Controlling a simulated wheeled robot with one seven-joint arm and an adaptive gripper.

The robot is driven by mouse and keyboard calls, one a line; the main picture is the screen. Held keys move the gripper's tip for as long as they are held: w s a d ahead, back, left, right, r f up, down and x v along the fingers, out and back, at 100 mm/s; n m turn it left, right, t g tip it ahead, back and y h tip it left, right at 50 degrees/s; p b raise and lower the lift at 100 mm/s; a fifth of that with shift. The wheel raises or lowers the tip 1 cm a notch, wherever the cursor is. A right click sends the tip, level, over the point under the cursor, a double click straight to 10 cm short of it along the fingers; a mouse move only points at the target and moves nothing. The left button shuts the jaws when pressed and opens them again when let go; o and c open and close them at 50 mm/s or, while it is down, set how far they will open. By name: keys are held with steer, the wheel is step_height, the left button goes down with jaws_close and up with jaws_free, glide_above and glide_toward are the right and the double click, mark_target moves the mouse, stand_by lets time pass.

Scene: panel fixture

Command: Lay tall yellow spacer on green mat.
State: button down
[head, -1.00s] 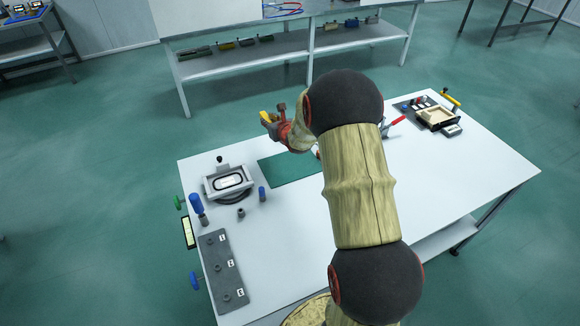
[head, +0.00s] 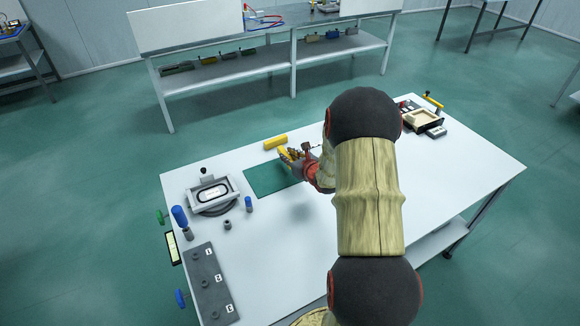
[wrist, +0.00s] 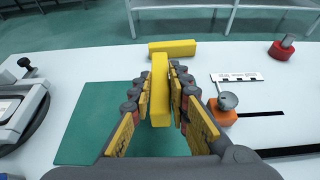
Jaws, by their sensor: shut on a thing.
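My gripper (wrist: 160,95) is shut on a yellow spacer (wrist: 159,80), a long block between its yellow-padded fingers. In the head view my gripper (head: 291,156) is over the back right part of the green mat (head: 262,180), and its shadow falls near the mat. The mat also shows bare at left in the wrist view (wrist: 90,125). A second yellow bar (wrist: 172,48) lies crosswise on the table beyond the held block; it also shows behind the mat in the head view (head: 275,142). I cannot tell which one is taller. My arm hides part of the table.
A grey framed fixture (head: 211,194) stands left of the mat, with a blue peg (head: 249,204) between. A grey lettered panel (head: 208,285) lies front left. In the wrist view an orange-based knob (wrist: 222,110) and a red-based knob (wrist: 282,50) stand right of my gripper.

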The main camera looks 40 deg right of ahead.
steer(key=shift+s+d+f, duration=0.1)
steer(key=shift+s+f, duration=0.15)
steer(key=shift+f, duration=0.1)
step_height(320, 180, down, 3)
steer(key=shift+s+f+b, duration=0.1)
steer(key=shift+f+b, duration=0.1)
steer(key=shift+b, duration=0.85)
steer(key=shift+r, duration=0.15)
steer(key=c, duration=1.7)
jaws_free()
